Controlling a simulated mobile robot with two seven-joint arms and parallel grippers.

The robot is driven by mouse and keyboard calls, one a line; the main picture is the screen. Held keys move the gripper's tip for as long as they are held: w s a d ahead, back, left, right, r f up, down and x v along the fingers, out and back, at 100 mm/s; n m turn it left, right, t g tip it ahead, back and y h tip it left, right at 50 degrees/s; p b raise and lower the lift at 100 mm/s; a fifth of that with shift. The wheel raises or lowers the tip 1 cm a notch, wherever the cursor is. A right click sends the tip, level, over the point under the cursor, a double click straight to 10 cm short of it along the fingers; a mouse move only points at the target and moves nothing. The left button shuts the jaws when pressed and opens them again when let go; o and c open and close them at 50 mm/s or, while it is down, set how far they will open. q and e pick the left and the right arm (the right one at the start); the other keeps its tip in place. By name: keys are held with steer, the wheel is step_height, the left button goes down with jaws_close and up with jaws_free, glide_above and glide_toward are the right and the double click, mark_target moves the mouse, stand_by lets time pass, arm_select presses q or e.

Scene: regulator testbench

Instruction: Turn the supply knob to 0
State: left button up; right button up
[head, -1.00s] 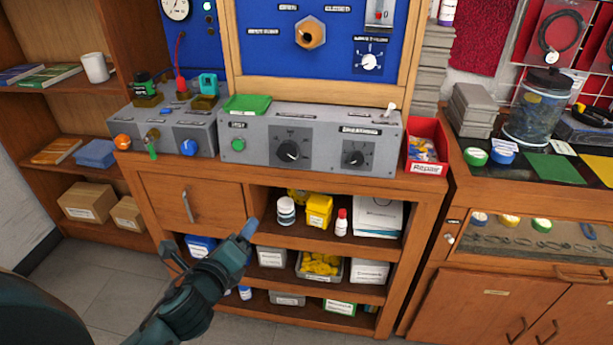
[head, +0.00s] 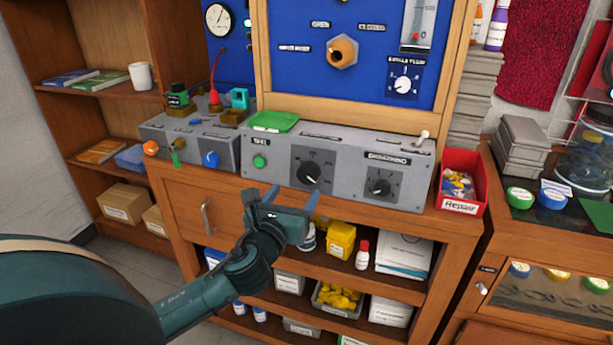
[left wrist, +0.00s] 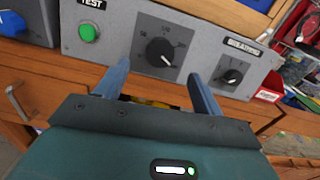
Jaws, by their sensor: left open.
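A grey control box (head: 340,150) stands on the wooden bench. It carries a large black dial knob (head: 308,173) on a dark scale plate, its white mark pointing to the lower right. A second black knob (head: 381,186) sits to its right. The lettering is too small to tell which is the supply knob. My left gripper (head: 292,196) is open and empty, just below and in front of the larger knob. In the left wrist view that knob (left wrist: 160,51) appears between and beyond the fingertips, apparently apart from them. My right gripper is not in view.
A green button (head: 260,161) is left of the larger knob, and a toggle switch (head: 422,136) stands on the box top. A red repair bin (head: 461,182) is at the right. Shelves below hold a yellow container (head: 341,240) and bottles.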

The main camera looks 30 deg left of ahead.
mark_target(306, 175)
arm_select(q)
steer(key=x, duration=0.7)
steer(key=shift+w, duration=0.35)
steer(key=shift+c, duration=0.2)
steer(key=c, duration=0.9)
